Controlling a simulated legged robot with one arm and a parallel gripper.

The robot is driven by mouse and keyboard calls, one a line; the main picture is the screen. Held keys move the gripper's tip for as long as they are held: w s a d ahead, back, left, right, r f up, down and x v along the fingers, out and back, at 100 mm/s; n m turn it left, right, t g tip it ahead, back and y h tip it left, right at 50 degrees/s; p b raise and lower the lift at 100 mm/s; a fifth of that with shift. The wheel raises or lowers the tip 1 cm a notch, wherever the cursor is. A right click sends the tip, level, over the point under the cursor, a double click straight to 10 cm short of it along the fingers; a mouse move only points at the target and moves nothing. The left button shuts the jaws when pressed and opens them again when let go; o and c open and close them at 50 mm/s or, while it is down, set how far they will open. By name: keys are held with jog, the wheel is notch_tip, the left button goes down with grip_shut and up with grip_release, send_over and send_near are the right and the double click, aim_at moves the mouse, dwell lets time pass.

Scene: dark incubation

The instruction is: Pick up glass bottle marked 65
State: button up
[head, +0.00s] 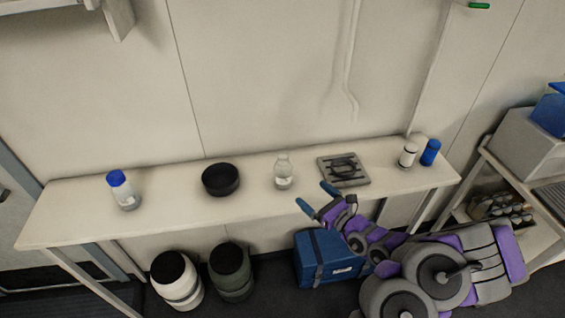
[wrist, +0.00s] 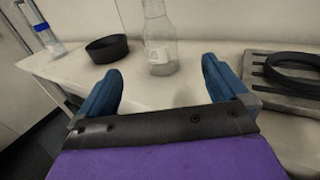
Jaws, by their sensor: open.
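A clear glass bottle (head: 284,171) without a visible cap stands upright on the white bench (head: 70,226), near its middle. It also shows in the wrist view (wrist: 160,42), between and beyond my fingertips, with a pale label too small to read. A second clear bottle (head: 123,190) with a blue cap stands at the left of the bench; it shows at the upper left of the wrist view (wrist: 45,38). I cannot read a 65 on either bottle. My gripper (head: 317,197) is open and empty at the bench's front edge, apart from the clear bottle.
A black round dish (head: 220,179) stands left of the clear bottle. A grey plate with dark bars (head: 343,170) lies to its right. A white container (head: 408,155) and a blue one (head: 430,152) stand at the right end. Bins and a blue box (head: 327,258) are below.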

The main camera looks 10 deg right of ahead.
aim_at(290, 174)
jog(key=b+x, duration=0.2)
jog(key=x, duration=1)
jog(key=shift+f, duration=0.15)
jog(key=x, duration=0.1)
jog(key=b+x, duration=0.1)
jog(key=x, duration=0.2)
jog(key=shift+w+a+f, duration=0.1)
jog(key=shift+w+f, duration=0.1)
jog(key=shift+f, duration=0.05)
jog(key=shift+w+a+r, duration=0.1)
jog(key=shift+w+a, duration=0.2)
jog(key=shift+w, duration=0.1)
jog(key=shift+c, duration=0.5)
jog(key=shift+d, duration=0.1)
jog(key=c, duration=1.1)
jog(key=shift+r, duration=0.1)
